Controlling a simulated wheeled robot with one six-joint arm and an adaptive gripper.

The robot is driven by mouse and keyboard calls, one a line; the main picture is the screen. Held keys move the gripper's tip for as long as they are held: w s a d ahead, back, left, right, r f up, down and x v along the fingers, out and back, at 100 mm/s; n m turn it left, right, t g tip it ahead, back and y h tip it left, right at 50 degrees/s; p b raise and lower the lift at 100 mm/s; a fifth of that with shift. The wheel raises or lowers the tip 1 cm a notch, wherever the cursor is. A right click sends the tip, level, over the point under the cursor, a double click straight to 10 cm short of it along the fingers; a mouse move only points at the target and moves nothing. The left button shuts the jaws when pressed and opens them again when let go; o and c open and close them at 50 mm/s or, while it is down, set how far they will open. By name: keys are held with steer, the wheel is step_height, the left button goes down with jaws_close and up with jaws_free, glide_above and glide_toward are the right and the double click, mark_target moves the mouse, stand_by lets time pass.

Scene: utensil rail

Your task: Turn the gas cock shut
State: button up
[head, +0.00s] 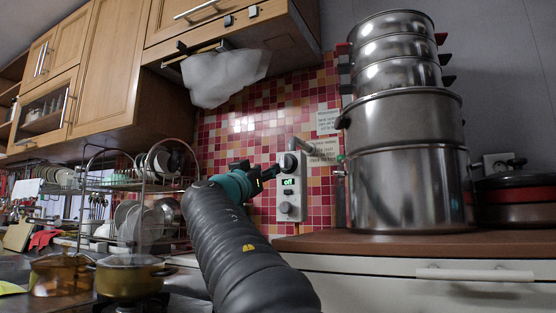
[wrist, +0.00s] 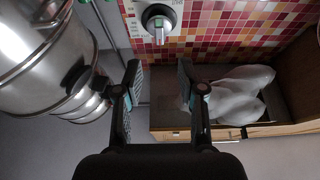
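A white panel (head: 297,205) on the tiled wall carries dark round knobs and a small display reading "off". Its upper knob (head: 289,163) is beside my gripper (head: 266,171). In the wrist view a dark round knob (wrist: 158,20) with a pale grey grip bar sits on the white panel, beyond my fingertips; printed marks surround it. I cannot tell for sure which fitting is the gas cock. My gripper (wrist: 160,75) is open, its two fingers wide apart with nothing between them. In the head view my arm hides part of the wall below.
Stacked steel pots (head: 400,190) stand close to the panel's right on the brown worktop (head: 420,243). A dish rack (head: 140,190) is at the left. Pans (head: 130,277) sit below it. A white bag (head: 222,78) hangs under the cupboard.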

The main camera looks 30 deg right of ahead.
mark_target(282, 161)
steer(key=p+x, duration=0.4)
steer(key=x, duration=0.5)
steer(key=shift+w+d+r, duration=0.1)
steer(key=shift+w+d, duration=0.05)
steer(key=shift+d, duration=0.2)
jaws_close()
